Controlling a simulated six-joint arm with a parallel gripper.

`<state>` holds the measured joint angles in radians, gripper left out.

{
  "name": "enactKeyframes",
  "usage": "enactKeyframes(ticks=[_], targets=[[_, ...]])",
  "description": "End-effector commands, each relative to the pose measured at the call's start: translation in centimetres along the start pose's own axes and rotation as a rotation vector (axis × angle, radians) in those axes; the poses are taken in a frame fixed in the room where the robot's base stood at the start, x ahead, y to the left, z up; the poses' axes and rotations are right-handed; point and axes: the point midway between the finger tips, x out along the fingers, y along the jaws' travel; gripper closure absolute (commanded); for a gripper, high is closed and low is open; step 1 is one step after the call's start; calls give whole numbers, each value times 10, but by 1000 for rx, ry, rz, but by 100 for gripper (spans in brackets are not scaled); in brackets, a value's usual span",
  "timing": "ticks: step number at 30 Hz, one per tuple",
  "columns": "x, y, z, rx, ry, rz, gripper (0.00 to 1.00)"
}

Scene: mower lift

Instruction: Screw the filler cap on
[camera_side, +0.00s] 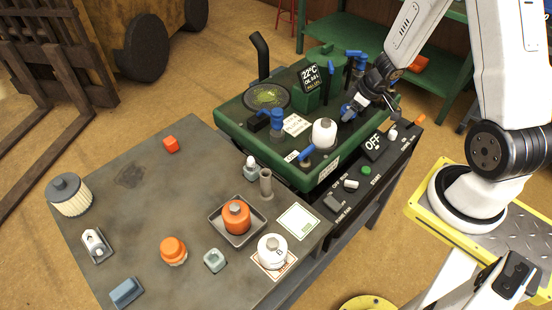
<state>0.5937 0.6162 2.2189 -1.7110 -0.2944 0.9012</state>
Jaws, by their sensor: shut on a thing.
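The green mower engine deck (235,125) stands on the dark bench, right of centre. My gripper (352,107) is over the deck's right part, pointing down to the left. I cannot tell whether the piece touches the deck or is seated level.
A control panel (372,146) reads OFF.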

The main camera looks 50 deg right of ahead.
Motion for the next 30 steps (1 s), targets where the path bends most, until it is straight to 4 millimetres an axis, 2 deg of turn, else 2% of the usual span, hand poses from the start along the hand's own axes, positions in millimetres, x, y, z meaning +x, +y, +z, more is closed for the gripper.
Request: enactKeyframes(ticks=[11,21,30], targets=[[1,0,0,0,0,0,92],[10,0,4,0,0,-1,92],[8,0,3,-1,1,0,92]])
